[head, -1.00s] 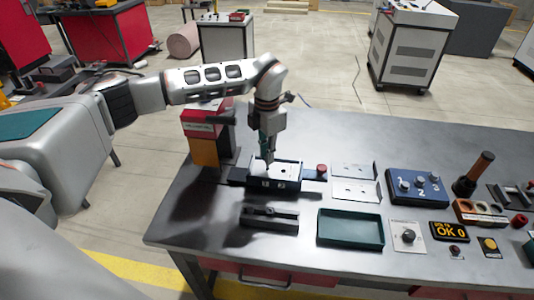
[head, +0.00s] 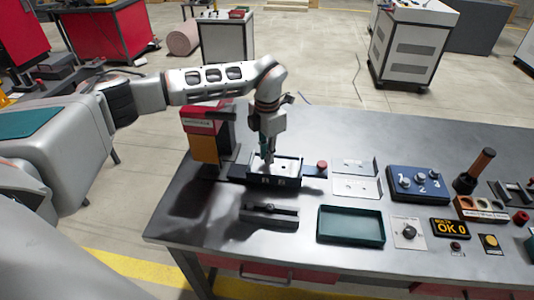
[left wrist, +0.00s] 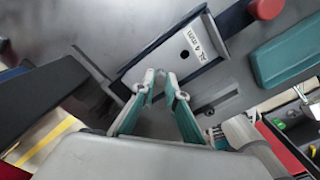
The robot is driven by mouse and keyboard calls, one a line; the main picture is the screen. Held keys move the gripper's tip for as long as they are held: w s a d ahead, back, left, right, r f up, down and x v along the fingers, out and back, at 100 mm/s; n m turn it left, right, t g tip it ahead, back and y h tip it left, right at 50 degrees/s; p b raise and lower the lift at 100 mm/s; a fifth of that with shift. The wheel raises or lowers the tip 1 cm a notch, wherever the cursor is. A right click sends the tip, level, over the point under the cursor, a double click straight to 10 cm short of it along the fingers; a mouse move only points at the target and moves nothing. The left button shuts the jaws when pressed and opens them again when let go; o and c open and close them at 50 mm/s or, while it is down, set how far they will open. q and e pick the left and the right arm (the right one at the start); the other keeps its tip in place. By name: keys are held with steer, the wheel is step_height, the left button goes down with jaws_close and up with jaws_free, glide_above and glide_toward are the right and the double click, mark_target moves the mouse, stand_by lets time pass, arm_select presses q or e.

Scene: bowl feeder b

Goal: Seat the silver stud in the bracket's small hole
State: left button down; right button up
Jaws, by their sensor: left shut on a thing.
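The bracket (head: 289,165) is a pale metal plate lying in a dark blue fixture (head: 265,181). In the left wrist view the bracket (left wrist: 165,68) carries an "AL 4 mm" label, and one small dark hole shows beside the label. My left gripper (head: 267,161) points down over the left part of the bracket. In the left wrist view its fingertips (left wrist: 161,84) are close together at the plate's near edge. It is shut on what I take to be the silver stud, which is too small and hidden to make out. My right gripper is not in view.
A red knob (head: 321,169) sits right of the fixture. A dark clamp-like block (head: 269,216) and a green tray (head: 350,227) lie in front. A red-and-orange post (head: 205,150) stands behind left.

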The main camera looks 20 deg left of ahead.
arm_select(q)
steer(key=shift+f+b, duration=0.3)
steer(key=shift+f, duration=0.5)
steer(key=c, duration=1.9)
jaws_free()
step_height(320, 180, up, 12)
steer(key=shift+r, duration=0.1)
